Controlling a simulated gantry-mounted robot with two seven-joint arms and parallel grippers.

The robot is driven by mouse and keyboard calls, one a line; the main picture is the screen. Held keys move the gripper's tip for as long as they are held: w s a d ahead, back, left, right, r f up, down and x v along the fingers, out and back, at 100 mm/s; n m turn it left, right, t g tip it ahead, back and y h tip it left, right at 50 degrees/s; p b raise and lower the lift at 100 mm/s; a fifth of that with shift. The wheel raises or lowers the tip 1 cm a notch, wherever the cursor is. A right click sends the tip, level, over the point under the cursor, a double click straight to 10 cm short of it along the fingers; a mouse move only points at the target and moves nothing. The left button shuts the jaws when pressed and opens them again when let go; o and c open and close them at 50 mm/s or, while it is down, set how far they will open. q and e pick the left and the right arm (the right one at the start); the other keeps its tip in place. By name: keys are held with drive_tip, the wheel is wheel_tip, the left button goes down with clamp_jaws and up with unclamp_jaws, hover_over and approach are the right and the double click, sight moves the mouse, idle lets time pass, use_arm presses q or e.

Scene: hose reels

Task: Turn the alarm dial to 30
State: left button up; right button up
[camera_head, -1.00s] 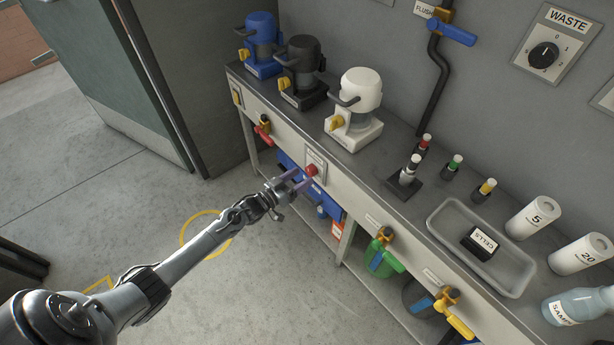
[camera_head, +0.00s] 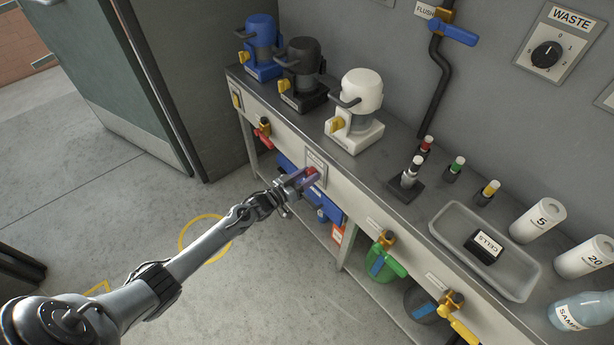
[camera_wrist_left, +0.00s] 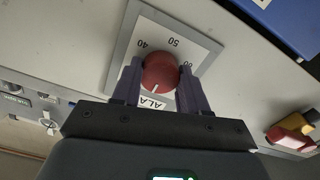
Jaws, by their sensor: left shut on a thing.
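The alarm dial is a round red knob (camera_wrist_left: 160,72) on a pale square plate (camera_wrist_left: 188,38) on the bench's front panel. In the left wrist view the plate shows the numbers 40 and 50, another number partly hidden by a finger, and a label reading "ALA". A small white mark on the knob points toward that label. My left gripper (camera_wrist_left: 158,84) is shut on the knob, one purple finger on each side. In the head view my left gripper (camera_head: 300,181) reaches the red knob (camera_head: 311,171) from the left and partly covers it. My right gripper is not in view.
Blue (camera_head: 262,45), black (camera_head: 301,65) and white (camera_head: 358,105) machines stand on the bench. A grey tray (camera_head: 440,220) holds a black block marked CELLS (camera_head: 484,247). Coloured valves line the bench front. The floor at left is open.

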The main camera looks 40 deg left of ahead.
use_arm(q)
drive_tip(key=shift+c, duration=0.7)
drive_tip(key=shift+m, duration=0.3)
drive_tip(key=shift+r+m, duration=0.1)
drive_tip(key=shift+m, duration=0.9)
drive_tip(key=m+p, duration=0.1)
drive_tip(key=m, duration=0.2)
drive_tip(key=shift+m, duration=0.3)
drive_tip(key=m, duration=0.5)
drive_tip(key=shift+m, duration=0.4)
